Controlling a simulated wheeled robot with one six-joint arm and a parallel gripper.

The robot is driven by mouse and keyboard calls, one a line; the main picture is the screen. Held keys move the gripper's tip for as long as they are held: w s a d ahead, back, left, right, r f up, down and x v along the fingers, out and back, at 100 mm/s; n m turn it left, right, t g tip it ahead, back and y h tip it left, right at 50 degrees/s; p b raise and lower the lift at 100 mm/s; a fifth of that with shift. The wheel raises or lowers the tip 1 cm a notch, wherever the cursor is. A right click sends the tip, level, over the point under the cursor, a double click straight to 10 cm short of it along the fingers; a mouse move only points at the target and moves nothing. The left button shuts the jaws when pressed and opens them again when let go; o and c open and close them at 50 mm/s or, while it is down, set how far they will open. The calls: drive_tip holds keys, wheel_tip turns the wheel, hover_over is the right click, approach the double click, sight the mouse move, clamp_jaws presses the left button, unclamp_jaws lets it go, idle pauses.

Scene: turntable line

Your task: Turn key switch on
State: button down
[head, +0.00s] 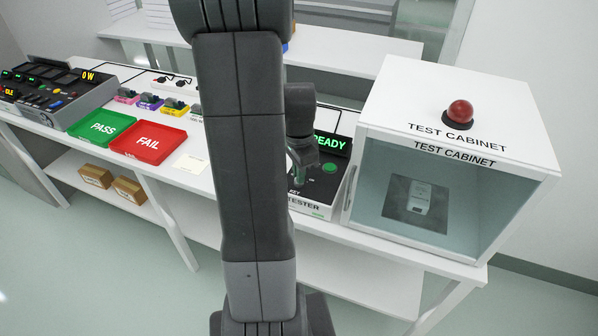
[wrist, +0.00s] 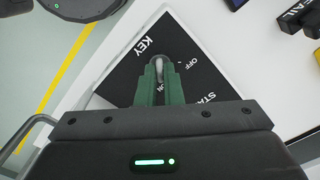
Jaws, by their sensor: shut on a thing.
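The tester (head: 315,205) stands on the white bench left of the test cabinet, largely hidden behind my arm in the head view. Its display reads "READY" in green. In the wrist view, its black panel (wrist: 205,85) carries the labels KEY, OFF and a partly hidden ON. The key switch (wrist: 159,62) is a small grey metal piece between KEY and OFF. My gripper (wrist: 160,75) is shut on the key switch, its green fingers either side of it. In the head view my gripper (head: 299,178) reaches down onto the tester. The key's exact angle is hard to tell.
The test cabinet (head: 520,150), with a red dome lamp (head: 459,112) on top, stands close on the right. A green PASS tray (head: 102,127) and a red FAIL tray (head: 148,142) lie to the left. A control console (head: 85,95) stands at far left.

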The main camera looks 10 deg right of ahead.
drive_tip(key=shift+w+r+m, duration=0.1)
drive_tip(key=shift+m, duration=0.2)
drive_tip(key=c, duration=1.6)
unclamp_jaws()
drive_tip(key=shift+o, duration=0.2)
wheel_tip(320, 180, up, 14)
drive_tip(key=shift+f, duration=0.2)
wheel_tip(320, 180, down, 14)
drive_tip(key=shift+r, duration=0.1)
